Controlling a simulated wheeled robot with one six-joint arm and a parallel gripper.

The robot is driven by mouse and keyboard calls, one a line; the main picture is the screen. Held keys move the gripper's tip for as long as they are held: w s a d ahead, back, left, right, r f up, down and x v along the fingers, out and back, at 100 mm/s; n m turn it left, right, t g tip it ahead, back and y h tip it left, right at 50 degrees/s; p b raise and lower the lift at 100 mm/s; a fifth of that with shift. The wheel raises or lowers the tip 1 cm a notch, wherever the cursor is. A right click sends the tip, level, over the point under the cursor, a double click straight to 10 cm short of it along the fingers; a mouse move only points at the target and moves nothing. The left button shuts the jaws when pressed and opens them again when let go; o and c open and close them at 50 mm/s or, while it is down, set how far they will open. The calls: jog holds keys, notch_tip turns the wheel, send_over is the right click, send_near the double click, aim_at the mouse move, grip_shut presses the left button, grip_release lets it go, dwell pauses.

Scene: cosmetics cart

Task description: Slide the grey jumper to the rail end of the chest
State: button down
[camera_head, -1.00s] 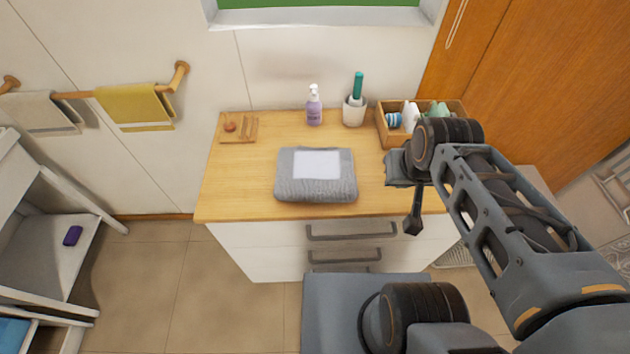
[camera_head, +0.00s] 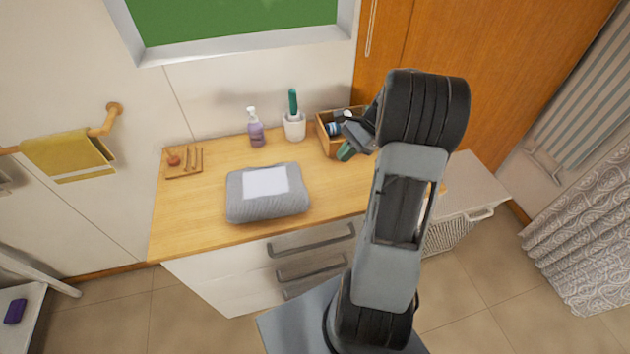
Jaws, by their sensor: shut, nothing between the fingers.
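The grey jumper (camera_head: 268,206) lies folded on the wooden top of the chest (camera_head: 190,228), left of the middle. A white rectangle (camera_head: 265,182) lies on its upper face. The towel rail (camera_head: 107,121) is on the wall beyond the chest's left end. My gripper (camera_head: 357,135) is shut and empty, above the wooden box at the back right, well to the right of the jumper and apart from it. My arm hides part of the chest's right end, and the fingertips are hard to make out.
A wooden tray with small items (camera_head: 184,163) sits at the chest's back left corner. A purple pump bottle (camera_head: 255,128) and a white cup (camera_head: 294,128) stand behind the jumper. The wooden box (camera_head: 328,139) holds bottles. The top left of the jumper is bare. A yellow towel (camera_head: 70,155) hangs on the rail.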

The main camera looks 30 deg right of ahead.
jog(key=a+f, duration=0.1)
jog(key=f, duration=0.1)
jog(key=a+f+m, duration=0.1)
jog(key=f, duration=0.2)
jog(key=w+a+f+m+y+p, duration=0.1)
jog(key=f, duration=0.2)
jog(key=shift+w+a+f+t, duration=0.1)
jog(key=shift+a+f+t, duration=0.15)
jog(key=shift+a+t, duration=0.05)
jog(key=a, duration=0.2)
jog(key=a+p, duration=0.1)
jog(key=shift+w+f, duration=0.25)
jog(key=shift+w+a, duration=0.1)
jog(key=shift+a, duration=0.65)
